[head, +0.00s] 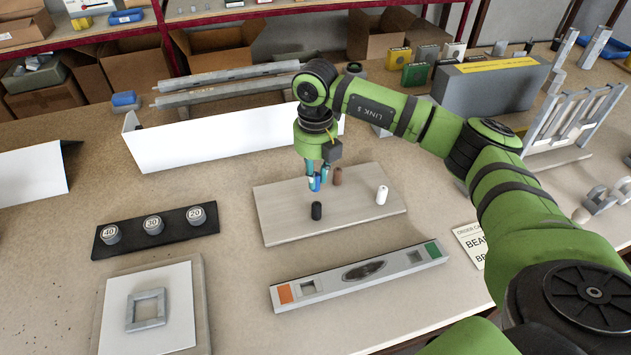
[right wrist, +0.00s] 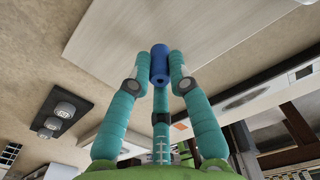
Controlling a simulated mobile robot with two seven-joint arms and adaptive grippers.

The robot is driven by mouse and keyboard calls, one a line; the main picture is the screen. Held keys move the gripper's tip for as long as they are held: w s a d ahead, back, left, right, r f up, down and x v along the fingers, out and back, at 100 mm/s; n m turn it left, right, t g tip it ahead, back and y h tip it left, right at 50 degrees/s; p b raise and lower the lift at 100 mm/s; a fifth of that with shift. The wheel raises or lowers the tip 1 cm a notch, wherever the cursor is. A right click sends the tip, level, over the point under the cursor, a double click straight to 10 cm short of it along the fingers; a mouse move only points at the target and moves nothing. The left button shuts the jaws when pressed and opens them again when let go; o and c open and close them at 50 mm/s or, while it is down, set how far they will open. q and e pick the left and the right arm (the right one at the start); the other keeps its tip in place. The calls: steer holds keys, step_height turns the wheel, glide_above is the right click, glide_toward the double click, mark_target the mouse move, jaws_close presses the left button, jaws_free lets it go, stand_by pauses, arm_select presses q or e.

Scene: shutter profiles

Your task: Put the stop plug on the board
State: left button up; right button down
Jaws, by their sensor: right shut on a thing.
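A small blue plug (head: 316,184) is in my right gripper (head: 318,172), over the far middle of the pale board (head: 350,220). In the right wrist view the blue plug (right wrist: 160,58) is pinched between the teal fingertips (right wrist: 159,72), with its end hole facing the camera. I cannot tell whether it touches the board. A black plug (head: 317,211), a white plug (head: 382,195) and a brown plug (head: 337,176) stand on the board. My left gripper is not in view.
A grey level (head: 360,270) lies in front of the board. A dark strip with numbered knobs (head: 153,225) lies to the left. A white upright profile (head: 220,140) stands behind. The near right part of the board is clear.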

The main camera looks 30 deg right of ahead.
step_height(320, 180, down, 3)
steer(key=shift+f+p, duration=0.15)
steer(key=shift+p, duration=0.6)
steer(key=shift+f, duration=0.4)
steer(key=shift+f, duration=0.15)
steer(key=c, duration=1.1)
jaws_free()
steer(key=shift+c, duration=0.2)
